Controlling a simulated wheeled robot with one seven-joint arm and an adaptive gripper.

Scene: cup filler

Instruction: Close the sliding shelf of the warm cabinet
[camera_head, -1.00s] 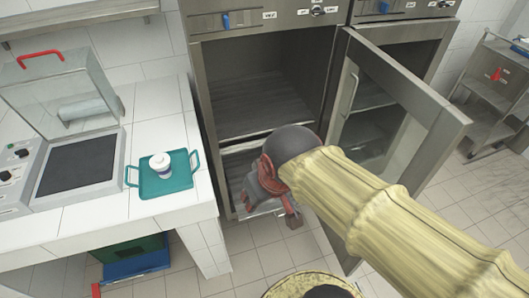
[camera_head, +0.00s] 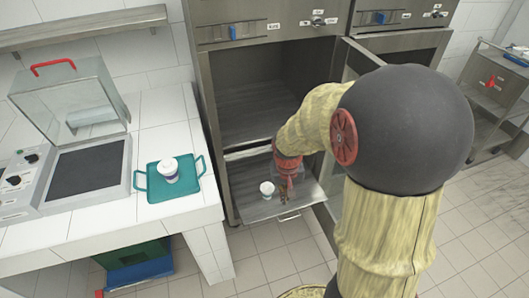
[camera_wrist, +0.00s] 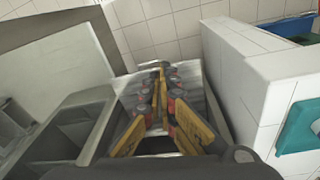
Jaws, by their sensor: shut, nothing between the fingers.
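The warm cabinet (camera_head: 206,85) stands at the centre with its glass door swung open to the right. Its metal sliding shelf (camera_head: 310,197) is pulled out at the bottom, with a handle (camera_head: 289,216) on its front edge. My arm hides part of the door and the shelf's right side.
A white tiled counter (camera_head: 165,225) on the left holds a teal tray (camera_head: 185,190) with a lidded cup (camera_head: 168,168). A grill with a raised lid (camera_head: 68,105) stands beside it. The open door (camera_head: 349,60) is close to my arm. A metal cart (camera_head: 490,95) stands far right.

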